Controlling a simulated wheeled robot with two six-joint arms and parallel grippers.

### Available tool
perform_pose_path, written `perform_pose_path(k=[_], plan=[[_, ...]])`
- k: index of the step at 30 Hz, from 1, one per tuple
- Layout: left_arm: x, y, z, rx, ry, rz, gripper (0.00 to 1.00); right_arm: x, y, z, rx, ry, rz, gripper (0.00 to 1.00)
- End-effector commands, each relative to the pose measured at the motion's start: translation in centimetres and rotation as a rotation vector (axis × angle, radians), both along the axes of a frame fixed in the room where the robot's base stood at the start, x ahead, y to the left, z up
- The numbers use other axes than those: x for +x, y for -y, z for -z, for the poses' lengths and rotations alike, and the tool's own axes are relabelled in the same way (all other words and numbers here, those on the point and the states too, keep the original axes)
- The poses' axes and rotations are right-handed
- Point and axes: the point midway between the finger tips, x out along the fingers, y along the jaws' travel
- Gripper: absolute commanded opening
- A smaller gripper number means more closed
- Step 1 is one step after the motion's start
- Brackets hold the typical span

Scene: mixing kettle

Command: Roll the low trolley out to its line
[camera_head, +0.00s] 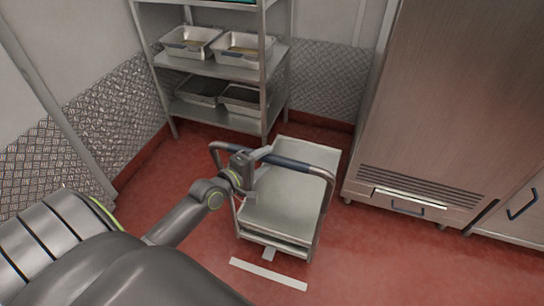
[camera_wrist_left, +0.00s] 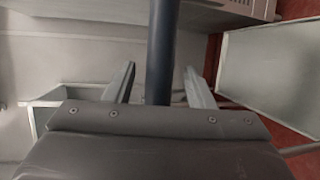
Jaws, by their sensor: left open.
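The low trolley (camera_head: 284,207) is a pale grey flat deck with a raised handle frame, standing on the red floor. A dark blue grip bar (camera_head: 302,166) runs along the top of the handle; it also shows in the left wrist view (camera_wrist_left: 162,50). My left gripper (camera_head: 250,170) is at this bar. In the wrist view its two fingers (camera_wrist_left: 161,88) are open, one on each side of the bar, with gaps showing. A white line (camera_head: 268,274) lies on the floor just nearer than the trolley's near edge. My right gripper is not in view.
A metal shelf rack (camera_head: 222,70) with several steel pans stands behind the trolley. A large steel cabinet (camera_head: 450,100) stands to the right, with a low handled unit (camera_head: 520,210) beside it. Red floor (camera_head: 370,265) is clear at front right.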

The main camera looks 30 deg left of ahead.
Motion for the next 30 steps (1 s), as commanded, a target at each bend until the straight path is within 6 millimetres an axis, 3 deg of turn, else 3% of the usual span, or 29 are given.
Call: perform_pose_path(k=[7, 19, 30], plan=[[3.0, 0.5, 0.6, -0.001, 0.001, 0.000, 0.49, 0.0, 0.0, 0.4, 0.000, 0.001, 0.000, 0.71], [3.6, 0.6, 0.7, 0.000, 0.000, 0.000, 0.49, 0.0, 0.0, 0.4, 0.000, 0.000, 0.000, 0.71], [3.6, 0.6, 0.7, 0.000, 0.000, 0.000, 0.01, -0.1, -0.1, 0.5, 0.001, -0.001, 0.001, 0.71]])
